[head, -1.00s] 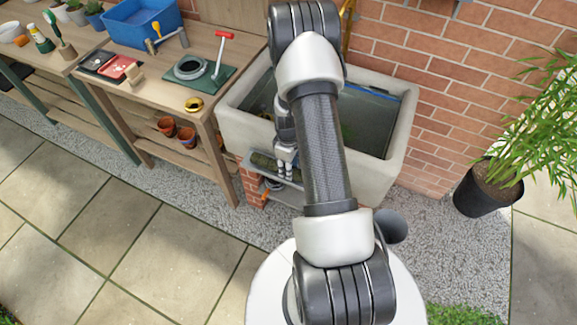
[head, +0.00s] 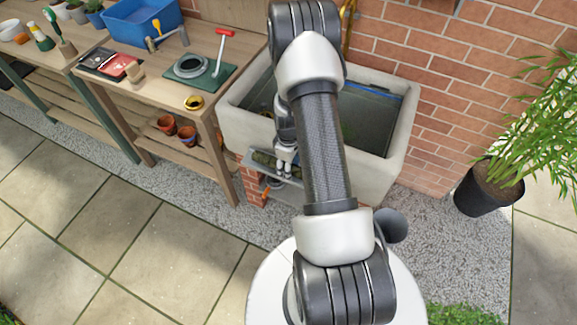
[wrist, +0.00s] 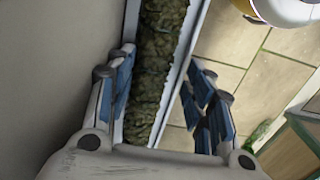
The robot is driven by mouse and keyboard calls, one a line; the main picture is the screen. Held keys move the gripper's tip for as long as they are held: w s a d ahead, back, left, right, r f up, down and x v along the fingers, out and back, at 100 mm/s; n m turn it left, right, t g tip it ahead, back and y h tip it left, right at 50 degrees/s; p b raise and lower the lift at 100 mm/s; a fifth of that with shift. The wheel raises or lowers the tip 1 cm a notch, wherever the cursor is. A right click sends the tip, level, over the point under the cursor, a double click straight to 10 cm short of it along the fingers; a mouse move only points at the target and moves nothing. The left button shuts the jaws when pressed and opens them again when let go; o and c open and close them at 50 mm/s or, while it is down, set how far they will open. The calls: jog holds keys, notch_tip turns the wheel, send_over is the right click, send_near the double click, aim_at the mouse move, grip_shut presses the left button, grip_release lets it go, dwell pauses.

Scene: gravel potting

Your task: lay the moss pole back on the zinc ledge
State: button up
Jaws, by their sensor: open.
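The moss pole (wrist: 160,65), a long mottled green-brown rod, lies lengthwise along the pale grey zinc ledge (wrist: 194,30) in the wrist view. My gripper (wrist: 162,92) is open, with its blue-padded fingers on either side of the pole and visible gaps to it. The near end of the pole is hidden behind my gripper's body. In the head view, the pole (head: 263,160) shows only in part on the ledge (head: 258,172) at the front of the stone sink, beside my gripper (head: 286,172). My arm covers the rest.
The stone sink (head: 397,150) stands directly behind the ledge, against the brick wall. A wooden bench (head: 205,112) with tools stands to the left, terracotta pots on its lower shelf. A potted bamboo (head: 482,190) is at the right. Open paving (head: 160,250) lies in front.

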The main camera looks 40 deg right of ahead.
notch_tip(320, 180, up, 12)
dwell(0.4)
jog(key=s+a+r+m+t, duration=0.1)
jog(key=a+r, duration=0.6)
jog(key=r, duration=0.3)
jog(key=s+a+r+m+t, duration=0.1)
jog(key=a+r, duration=0.6)
jog(key=r, duration=0.4)
jog(key=s+a+r+m+t, duration=0.1)
jog(key=s+a+r, duration=0.2)
jog(key=s+a, duration=0.2)
jog(key=s+a+r+m+t, duration=0.1)
jog(key=s+a+r, duration=0.3)
jog(key=s, duration=0.4)
jog(key=shift+s+a+r+m+t, duration=0.3)
jog(key=shift+s+a, duration=0.1)
jog(key=shift+a, duration=0.4)
